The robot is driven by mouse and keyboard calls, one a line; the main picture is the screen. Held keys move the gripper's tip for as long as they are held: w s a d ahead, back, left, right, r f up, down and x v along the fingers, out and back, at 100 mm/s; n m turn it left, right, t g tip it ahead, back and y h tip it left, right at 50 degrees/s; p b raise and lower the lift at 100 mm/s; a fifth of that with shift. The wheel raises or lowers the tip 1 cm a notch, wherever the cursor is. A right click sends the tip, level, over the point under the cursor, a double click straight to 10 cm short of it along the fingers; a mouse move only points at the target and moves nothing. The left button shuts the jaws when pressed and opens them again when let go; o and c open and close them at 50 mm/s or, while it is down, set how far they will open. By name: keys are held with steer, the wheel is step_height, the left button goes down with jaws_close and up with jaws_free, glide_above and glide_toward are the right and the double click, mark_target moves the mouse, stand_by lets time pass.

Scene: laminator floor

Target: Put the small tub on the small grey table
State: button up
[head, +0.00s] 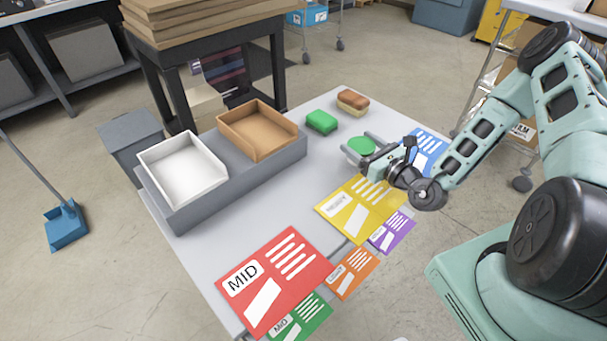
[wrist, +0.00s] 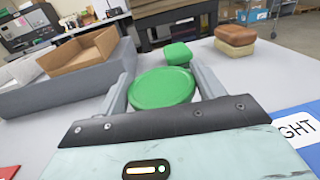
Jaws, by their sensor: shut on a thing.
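A round green thing (head: 361,146), which looks like the small tub seen from above, is between the two fingers of my gripper (head: 356,141). In the wrist view the green round top (wrist: 162,88) fills the gap between the fingers (wrist: 160,76), and my gripper is shut on it. Its sides are mostly hidden. It is over the far right part of a light grey table (head: 322,155); I cannot tell whether it touches the top. I cannot tell whether this is the small grey table; no other grey table is clear.
A grey holder (head: 235,178) with a white tray (head: 183,172) and a brown tray (head: 257,131) stands at left. A green block (head: 321,122) and a brown-topped block (head: 352,102) lie beyond my gripper. Coloured cards, including red (head: 274,282) and yellow (head: 360,209), cover the near side.

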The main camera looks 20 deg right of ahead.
mark_target(346, 135)
steer(key=w+y+b, duration=0.1)
steer(key=w+r+n+g+y+b, duration=0.1)
steer(key=w+b, duration=0.1)
steer(key=w+n+y+b, duration=0.1)
steer(key=w+b, duration=0.1)
steer(key=shift+d+r, duration=0.3)
steer(key=shift+r, duration=0.1)
steer(key=w+r+n+g+y+b, duration=0.1)
steer(key=w+r+y+b, duration=0.15)
steer(key=r+b, duration=0.2)
steer(key=shift+h, duration=0.25)
steer(key=f, duration=0.6)
steer(key=w+f, duration=0.1)
steer(key=f, duration=0.2)
steer(key=shift+a, duration=0.3)
steer(key=o, duration=1)
steer(key=shift+f, duration=0.1)
